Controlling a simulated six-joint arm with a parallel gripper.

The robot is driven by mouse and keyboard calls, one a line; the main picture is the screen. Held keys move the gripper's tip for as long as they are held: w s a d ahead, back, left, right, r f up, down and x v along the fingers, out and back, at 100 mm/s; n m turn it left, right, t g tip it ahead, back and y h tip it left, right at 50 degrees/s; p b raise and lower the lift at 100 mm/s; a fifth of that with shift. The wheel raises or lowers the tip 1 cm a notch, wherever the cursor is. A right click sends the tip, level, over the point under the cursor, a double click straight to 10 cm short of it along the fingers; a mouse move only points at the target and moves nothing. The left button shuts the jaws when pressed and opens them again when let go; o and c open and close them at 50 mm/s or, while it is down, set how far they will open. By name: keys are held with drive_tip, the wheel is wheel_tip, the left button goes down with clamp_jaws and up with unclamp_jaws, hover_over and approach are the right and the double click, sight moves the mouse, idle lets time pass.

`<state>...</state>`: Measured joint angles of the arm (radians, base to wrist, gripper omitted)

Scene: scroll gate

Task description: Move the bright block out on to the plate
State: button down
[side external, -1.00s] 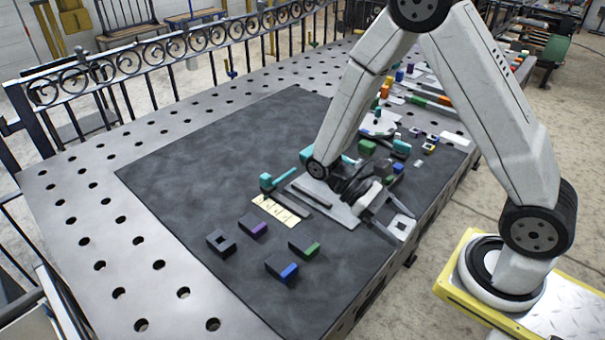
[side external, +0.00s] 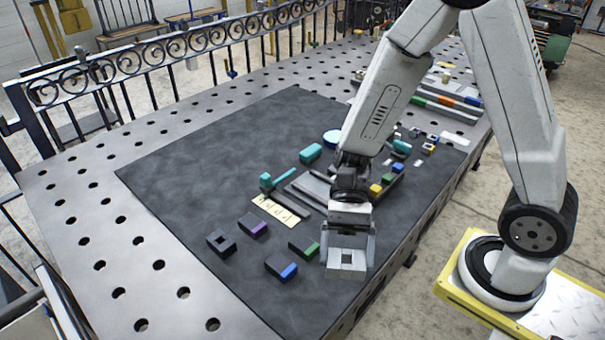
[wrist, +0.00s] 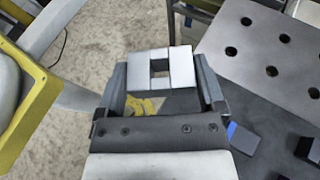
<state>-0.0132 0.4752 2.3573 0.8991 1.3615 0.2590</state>
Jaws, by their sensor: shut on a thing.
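A bright, pale grey block (side external: 346,271) with a square hole is held between the fingers of my gripper (side external: 347,256), near the mat's front right edge. In the wrist view the block (wrist: 179,69) spans between the two fingers of my gripper (wrist: 162,78). It appears lifted; its exact height is unclear. A flat cream plate (side external: 280,208) with dark marks lies on the mat left of my gripper. I cannot tell which of these is the plate meant.
Dark blocks with blue (side external: 281,268), green (side external: 304,247) and purple (side external: 253,226) ends lie left of my gripper. Dark bars on a grey base (side external: 308,194) and teal pieces (side external: 311,152) lie behind. The mat's left part (side external: 190,165) is clear.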

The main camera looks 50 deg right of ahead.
drive_tip(key=shift+w+a+r+m+t+y, duration=0.35)
drive_tip(key=shift+w+a+m+t, duration=0.25)
drive_tip(key=shift+t, duration=0.1)
drive_tip(key=shift+w+a+r+m+t+y, duration=0.25)
drive_tip(key=shift+w+a+m+t+y, duration=0.15)
drive_tip(key=shift+w+m+t, duration=0.25)
drive_tip(key=shift+w+a+f, duration=0.95)
drive_tip(key=shift+w+f, duration=0.6)
drive_tip(key=shift+w, duration=0.45)
drive_tip(key=shift+w+a+f, duration=0.95)
drive_tip(key=shift+w+f, duration=0.6)
drive_tip(key=shift+w, duration=0.5)
drive_tip(key=shift+w+a+f, duration=0.95)
drive_tip(key=shift+w+f, duration=0.6)
drive_tip(key=shift+w, duration=0.45)
drive_tip(key=shift+w+a+f, duration=0.1)
drive_tip(key=shift+w+f, duration=0.15)
drive_tip(key=shift+f, duration=1.6)
drive_tip(key=shift+f, duration=0.65)
